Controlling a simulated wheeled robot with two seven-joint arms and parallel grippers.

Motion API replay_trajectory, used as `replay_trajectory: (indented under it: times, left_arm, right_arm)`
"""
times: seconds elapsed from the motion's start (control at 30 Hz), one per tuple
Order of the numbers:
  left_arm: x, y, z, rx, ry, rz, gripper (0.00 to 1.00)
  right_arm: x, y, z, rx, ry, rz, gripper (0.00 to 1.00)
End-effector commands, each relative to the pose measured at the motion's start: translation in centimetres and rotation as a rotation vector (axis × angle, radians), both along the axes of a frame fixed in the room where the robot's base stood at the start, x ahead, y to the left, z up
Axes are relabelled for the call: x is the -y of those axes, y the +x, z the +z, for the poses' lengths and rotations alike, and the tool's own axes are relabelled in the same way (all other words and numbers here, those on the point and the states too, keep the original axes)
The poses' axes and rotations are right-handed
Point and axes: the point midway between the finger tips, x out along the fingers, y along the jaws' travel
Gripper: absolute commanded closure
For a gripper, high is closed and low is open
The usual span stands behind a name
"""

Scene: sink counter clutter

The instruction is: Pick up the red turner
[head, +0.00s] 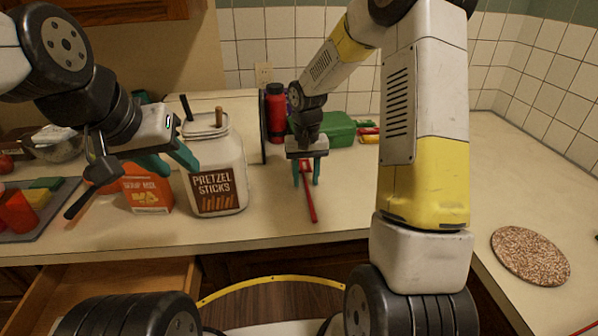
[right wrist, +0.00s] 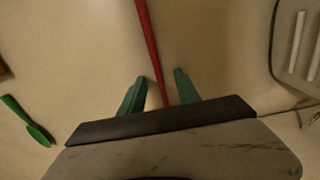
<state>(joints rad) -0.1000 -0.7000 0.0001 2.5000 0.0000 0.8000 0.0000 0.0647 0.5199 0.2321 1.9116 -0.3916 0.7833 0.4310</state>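The red turner (head: 309,195) lies on the counter with its long handle pointing toward me. Its handle also shows in the right wrist view (right wrist: 149,40), running down between the fingers. My right gripper (head: 307,178) is just above it, fingers pointing down, one on each side of the handle. In the right wrist view the right gripper (right wrist: 159,88) is open, with gaps to both sides of the handle. The turner's far end is hidden behind the gripper. My left gripper (head: 178,167) is open and empty, near the pretzel jar.
A pretzel sticks jar (head: 218,175) and an orange soup box (head: 148,192) stand left. A red bottle (head: 276,110) and green box (head: 339,130) stand behind. A green spoon (right wrist: 32,125) lies nearby. A round cork trivet (head: 530,256) lies right. An open drawer (head: 120,284) is below.

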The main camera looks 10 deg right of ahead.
Motion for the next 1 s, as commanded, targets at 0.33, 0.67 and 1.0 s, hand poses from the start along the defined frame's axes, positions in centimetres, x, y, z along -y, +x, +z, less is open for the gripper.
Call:
replay_trajectory:
  times: [0.33,0.67,1.0]
  left_arm:
    - [0.0,0.0,0.0,0.000,0.000,0.000,0.62]
    - [0.0,0.0,0.0,0.000,0.000,0.000,0.62]
    - [0.0,0.0,0.0,0.000,0.000,0.000,0.62]
  right_arm:
    - [0.0,0.0,0.0,0.000,0.000,0.000,1.00]
    - [0.0,0.0,0.2,0.000,0.000,0.000,1.00]
    - [0.0,0.1,3.4,0.004,-0.001,0.001,1.00]
